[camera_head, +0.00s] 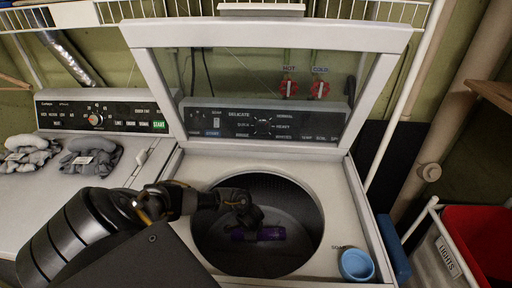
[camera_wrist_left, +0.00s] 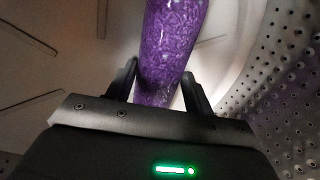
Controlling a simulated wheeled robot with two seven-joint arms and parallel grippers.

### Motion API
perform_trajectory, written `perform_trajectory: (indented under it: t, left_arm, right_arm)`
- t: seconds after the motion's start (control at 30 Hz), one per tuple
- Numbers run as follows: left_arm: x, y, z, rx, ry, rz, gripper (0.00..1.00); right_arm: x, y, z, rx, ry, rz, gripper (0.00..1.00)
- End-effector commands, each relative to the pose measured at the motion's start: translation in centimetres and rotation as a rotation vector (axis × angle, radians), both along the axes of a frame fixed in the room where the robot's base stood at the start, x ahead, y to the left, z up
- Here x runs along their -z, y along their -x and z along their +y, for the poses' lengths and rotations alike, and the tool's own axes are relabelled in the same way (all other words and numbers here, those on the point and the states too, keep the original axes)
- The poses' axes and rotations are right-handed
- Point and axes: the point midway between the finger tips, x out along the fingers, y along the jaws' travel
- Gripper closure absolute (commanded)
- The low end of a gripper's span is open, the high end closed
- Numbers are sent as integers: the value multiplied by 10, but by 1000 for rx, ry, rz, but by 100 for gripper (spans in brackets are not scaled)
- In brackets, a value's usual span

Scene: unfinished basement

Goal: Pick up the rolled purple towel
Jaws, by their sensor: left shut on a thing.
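The rolled purple towel (camera_head: 258,234) lies low inside the open drum (camera_head: 302,215) of the washer in the head view. My left gripper (camera_head: 250,222) reaches down into the drum from the left and is shut on the towel. In the left wrist view the towel (camera_wrist_left: 168,50) stands between the two black fingers of my left gripper (camera_wrist_left: 160,85), one on each side of it. The towel's far end runs out of the top of that view. My right gripper is not in view.
The washer lid (camera_head: 270,35) stands raised behind the drum. A blue cup (camera_head: 356,265) sits at the washer's front right corner. Grey folded cloths (camera_head: 90,158) lie on the machine at left. A red bin (camera_head: 480,235) stands at right.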

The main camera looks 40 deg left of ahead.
Motion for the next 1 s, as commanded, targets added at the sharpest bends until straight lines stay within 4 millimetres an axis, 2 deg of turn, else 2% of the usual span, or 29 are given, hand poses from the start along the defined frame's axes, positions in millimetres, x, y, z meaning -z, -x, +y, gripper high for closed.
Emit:
perform_trajectory:
  t: [0.27,0.53,0.6,0.8,1.0]
  left_arm:
    - [-12,-1,0,0,-1,-2,73]
    - [-12,33,-28,2,3,1,73]
    - [-34,30,-26,0,1,-4,73]
    - [-82,30,-26,2,0,-3,73]
    - [-125,30,-26,1,1,-3,73]
  right_arm:
    - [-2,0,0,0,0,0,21]
    - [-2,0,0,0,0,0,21]
    - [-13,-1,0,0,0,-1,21]
    - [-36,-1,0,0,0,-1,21]
    - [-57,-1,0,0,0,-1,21]
